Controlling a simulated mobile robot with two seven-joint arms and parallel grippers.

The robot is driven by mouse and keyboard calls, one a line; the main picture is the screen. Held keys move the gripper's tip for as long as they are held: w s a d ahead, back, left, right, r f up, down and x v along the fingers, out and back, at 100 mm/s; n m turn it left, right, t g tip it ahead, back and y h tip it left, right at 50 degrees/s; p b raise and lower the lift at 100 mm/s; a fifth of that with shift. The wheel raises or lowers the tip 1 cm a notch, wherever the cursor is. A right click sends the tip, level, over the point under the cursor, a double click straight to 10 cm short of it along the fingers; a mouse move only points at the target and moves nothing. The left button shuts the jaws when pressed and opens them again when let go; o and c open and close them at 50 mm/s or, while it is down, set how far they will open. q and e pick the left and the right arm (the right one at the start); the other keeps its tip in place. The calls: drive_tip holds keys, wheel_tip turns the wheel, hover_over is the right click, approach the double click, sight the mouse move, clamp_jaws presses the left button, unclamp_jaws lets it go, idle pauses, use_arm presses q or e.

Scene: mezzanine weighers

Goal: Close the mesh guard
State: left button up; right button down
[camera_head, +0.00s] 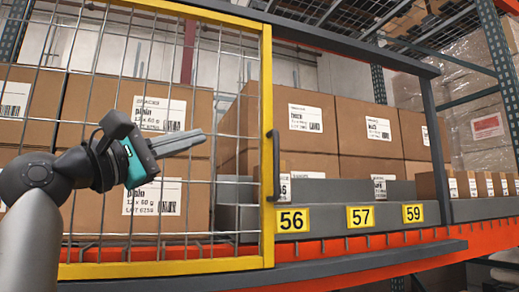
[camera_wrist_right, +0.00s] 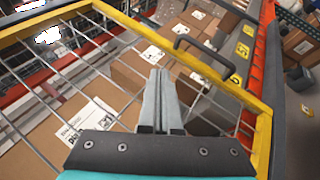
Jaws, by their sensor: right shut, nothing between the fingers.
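The mesh guard is a wire grid in a yellow frame (camera_head: 266,110) on the left of the head view. It covers the left part of the rack, and the bay right of it is uncovered. A dark upright handle (camera_head: 275,165) is on its right edge post. My right gripper (camera_head: 203,137) is shut and empty in front of the mesh, left of the handle and apart from it. In the wrist view, the shut fingers (camera_wrist_right: 160,85) point toward the yellow frame (camera_wrist_right: 222,82) and the dark handle (camera_wrist_right: 205,55). My left gripper is not in view.
Cartons (camera_head: 305,122) stand behind the mesh and in the uncovered bay. A dark rail (camera_head: 320,268) runs below, and a dark post (camera_head: 435,140) stands at the right.

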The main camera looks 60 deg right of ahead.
drive_tip(key=s+m+y, duration=0.1)
drive_tip(key=m+y, duration=0.1)
drive_tip(key=m+t+y+p, duration=0.1)
drive_tip(key=t+y+p, duration=0.1)
drive_tip(key=t+y, duration=0.1)
approach(261, 149)
drive_tip(key=shift+s+d+f, duration=0.2)
drive_tip(key=shift+d+f, duration=0.55)
drive_tip(key=shift+d, duration=0.05)
drive_tip(key=shift+s+d+p, duration=0.5)
drive_tip(key=shift+s+d, duration=0.55)
drive_tip(key=shift+d, duration=0.15)
drive_tip(key=shift+s+d+f, duration=0.1)
drive_tip(key=shift+s+d, duration=0.25)
drive_tip(key=shift+s, duration=0.05)
drive_tip(key=shift+s, duration=0.15)
